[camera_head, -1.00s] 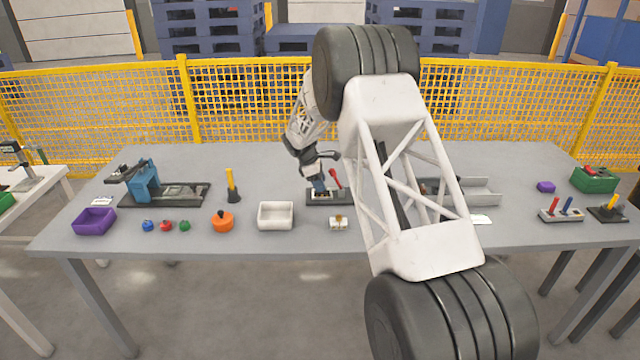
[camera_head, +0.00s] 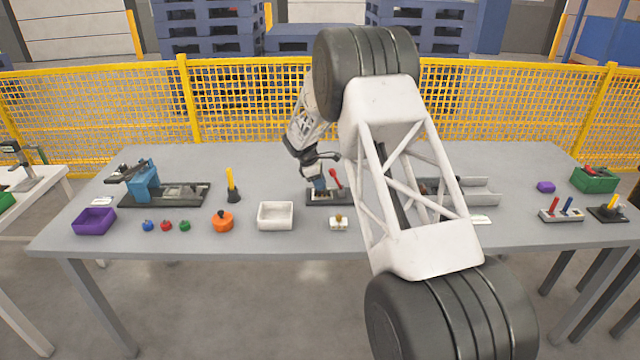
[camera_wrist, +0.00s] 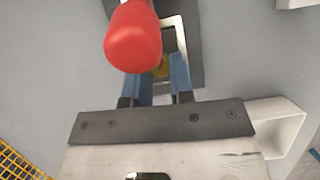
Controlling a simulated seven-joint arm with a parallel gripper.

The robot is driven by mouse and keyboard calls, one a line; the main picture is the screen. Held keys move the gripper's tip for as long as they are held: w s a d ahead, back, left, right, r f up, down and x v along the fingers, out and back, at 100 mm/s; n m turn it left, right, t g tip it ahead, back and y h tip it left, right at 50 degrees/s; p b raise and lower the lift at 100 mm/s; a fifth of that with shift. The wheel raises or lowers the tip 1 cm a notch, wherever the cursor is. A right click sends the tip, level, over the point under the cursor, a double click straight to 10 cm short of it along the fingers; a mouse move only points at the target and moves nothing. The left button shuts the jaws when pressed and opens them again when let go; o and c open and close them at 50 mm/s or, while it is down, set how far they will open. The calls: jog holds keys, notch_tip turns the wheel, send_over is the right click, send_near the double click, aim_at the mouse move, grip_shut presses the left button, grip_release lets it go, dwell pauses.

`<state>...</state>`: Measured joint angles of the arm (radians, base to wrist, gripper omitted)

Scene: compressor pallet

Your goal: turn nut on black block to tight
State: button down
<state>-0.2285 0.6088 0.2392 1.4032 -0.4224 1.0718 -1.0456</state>
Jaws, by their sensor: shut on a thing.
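The black block (camera_head: 345,198) lies on the middle of the table, with a red-handled lever (camera_head: 335,177) standing up from it. My gripper (camera_head: 318,187) points down over the block, just left of the lever. In the wrist view, its two blue fingers (camera_wrist: 160,80) reach down onto the block (camera_wrist: 192,40). A small brass-coloured nut (camera_wrist: 161,68) shows between the fingers, and they are shut on it. The red handle (camera_wrist: 134,40) is close to the camera and hides part of the block and the left finger. How tight the nut is cannot be seen.
A white tray (camera_head: 276,226) stands left of the block, and a small white piece with a brass top (camera_head: 339,224) lies in front. An orange round pot (camera_head: 222,221) and a yellow-handled tool (camera_head: 231,182) are further left. A grey channel fixture (camera_head: 482,197) is to the right.

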jog(key=shift+m, duration=0.4)
jog(key=m+g, duration=0.1)
jog(key=m, duration=0.1)
jog(key=m+g+y, duration=0.1)
jog(key=m, duration=0.2)
jog(key=shift+w+d, duration=0.1)
jog(key=shift+w, duration=0.1)
jog(key=m, duration=0.2)
jog(key=m+g+y, duration=0.1)
jog(key=m, duration=0.2)
jog(key=shift+w+d+y, duration=0.1)
jog(key=shift+d+y, duration=0.05)
jog(key=shift+y, duration=0.15)
jog(key=shift+m+g, duration=0.3)
jog(key=shift+m, duration=0.1)
jog(key=c, duration=1)
grip_release()
jog(key=shift+r, duration=0.1)
jog(key=shift+v, duration=3.8)
